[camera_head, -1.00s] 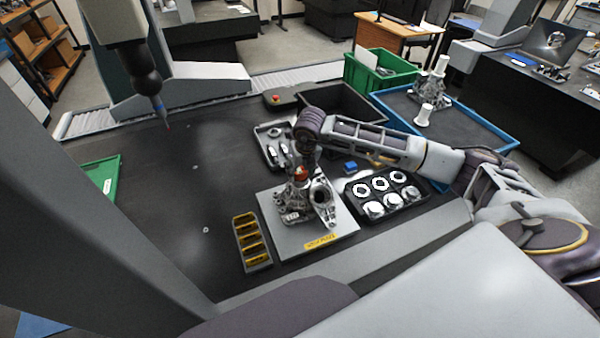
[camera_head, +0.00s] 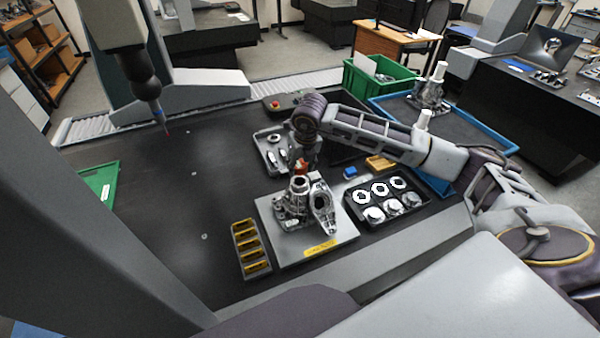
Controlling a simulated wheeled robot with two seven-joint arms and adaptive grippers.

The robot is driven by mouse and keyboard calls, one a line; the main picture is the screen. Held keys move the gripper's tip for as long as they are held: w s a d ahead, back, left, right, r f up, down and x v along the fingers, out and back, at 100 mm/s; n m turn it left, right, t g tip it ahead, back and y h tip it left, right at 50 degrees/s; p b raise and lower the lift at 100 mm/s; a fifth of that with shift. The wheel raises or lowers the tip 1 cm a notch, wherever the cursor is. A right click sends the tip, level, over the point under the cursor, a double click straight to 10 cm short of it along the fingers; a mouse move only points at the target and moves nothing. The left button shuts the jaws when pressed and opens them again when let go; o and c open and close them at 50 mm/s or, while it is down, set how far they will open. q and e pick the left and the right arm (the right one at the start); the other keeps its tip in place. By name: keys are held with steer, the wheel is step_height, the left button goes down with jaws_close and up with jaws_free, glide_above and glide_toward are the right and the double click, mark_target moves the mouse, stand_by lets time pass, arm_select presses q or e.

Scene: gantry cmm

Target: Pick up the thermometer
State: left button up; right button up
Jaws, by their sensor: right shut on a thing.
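My right gripper (camera_head: 301,161) hangs above the rear edge of the grey plate (camera_head: 340,232), just behind the metal casting (camera_head: 296,204). It is shut on a small orange-red thing (camera_head: 300,165), which I take to be the thermometer. Most of that thing is hidden by the fingers and wrist, and its full shape is too small to tell. It looks clear of the casting, though the gap is hard to judge. My left gripper is out of view.
A black tray of ring and cup parts (camera_head: 418,200) lies right of the plate. A yellow-slotted holder (camera_head: 236,240) stands left of it. A grey tool tray (camera_head: 258,140) lies behind. A probe (camera_head: 160,115) hangs at left. The table's left middle is free.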

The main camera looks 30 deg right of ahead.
mark_target(299, 162)
step_height(299, 162, up, 4)
steer(key=shift+f, duration=0.15)
steer(key=shift+r, duration=0.6)
arm_select(q)
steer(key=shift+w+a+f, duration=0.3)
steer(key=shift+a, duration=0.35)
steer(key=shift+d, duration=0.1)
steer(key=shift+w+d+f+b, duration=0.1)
steer(key=shift+b, duration=0.25)
arm_select(e)
steer(key=shift+d+f, duration=0.1)
steer(key=shift+d, duration=0.05)
